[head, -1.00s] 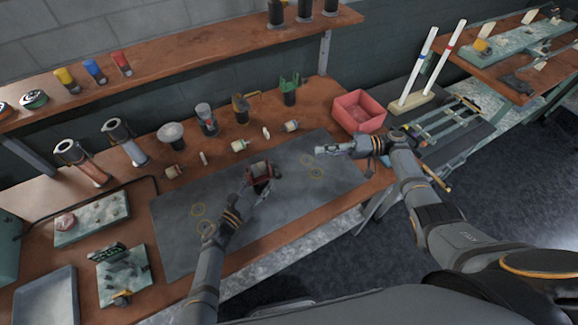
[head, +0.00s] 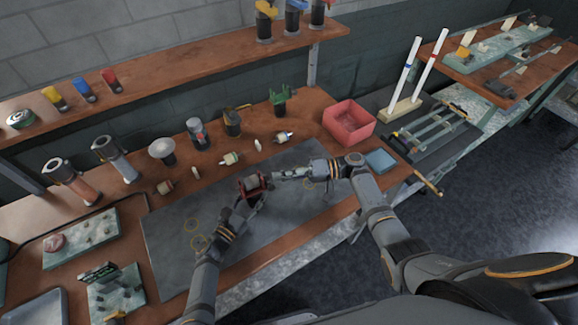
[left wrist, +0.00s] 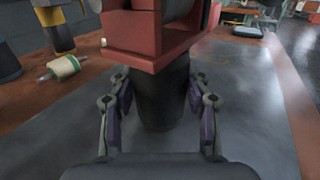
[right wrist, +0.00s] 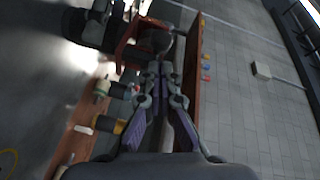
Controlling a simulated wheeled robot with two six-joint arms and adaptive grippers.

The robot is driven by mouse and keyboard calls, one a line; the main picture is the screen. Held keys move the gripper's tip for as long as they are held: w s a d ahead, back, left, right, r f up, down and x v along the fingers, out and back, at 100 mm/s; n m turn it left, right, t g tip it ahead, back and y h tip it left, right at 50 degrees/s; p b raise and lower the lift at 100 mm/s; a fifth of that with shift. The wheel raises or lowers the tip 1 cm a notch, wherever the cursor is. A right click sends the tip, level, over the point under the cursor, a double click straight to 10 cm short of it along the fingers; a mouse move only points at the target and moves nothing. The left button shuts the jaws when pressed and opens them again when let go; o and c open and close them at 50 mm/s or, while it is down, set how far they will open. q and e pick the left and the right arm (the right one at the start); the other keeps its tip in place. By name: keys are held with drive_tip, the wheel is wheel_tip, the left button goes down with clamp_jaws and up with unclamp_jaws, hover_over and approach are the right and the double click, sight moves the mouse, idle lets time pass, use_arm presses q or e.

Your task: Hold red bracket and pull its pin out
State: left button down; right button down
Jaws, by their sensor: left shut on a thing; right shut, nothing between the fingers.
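The red bracket (head: 264,181) is held up above the dark mat, with a pale roller-like part inside it. My left gripper (head: 252,201) is shut on its dark handle (left wrist: 163,100), seen between the fingers in the left wrist view, where the red frame (left wrist: 150,42) fills the top. My right gripper (head: 279,175) is shut and empty just right of the bracket. In the right wrist view its closed fingertips (right wrist: 161,72) point towards the bracket (right wrist: 127,38) and a grey rounded part. I cannot make out the pin clearly, nor whether the fingertips touch anything.
The dark mat (head: 175,235) below is mostly clear. A shelf (head: 200,85) runs along the wall.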

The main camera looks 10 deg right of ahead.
drive_tip(key=shift+s+a+f, duration=0.1)
drive_tip(key=shift+s, duration=0.3)
drive_tip(key=s, duration=0.3)
drive_tip(key=shift+s+d, duration=0.15)
drive_tip(key=shift+d, duration=0.25)
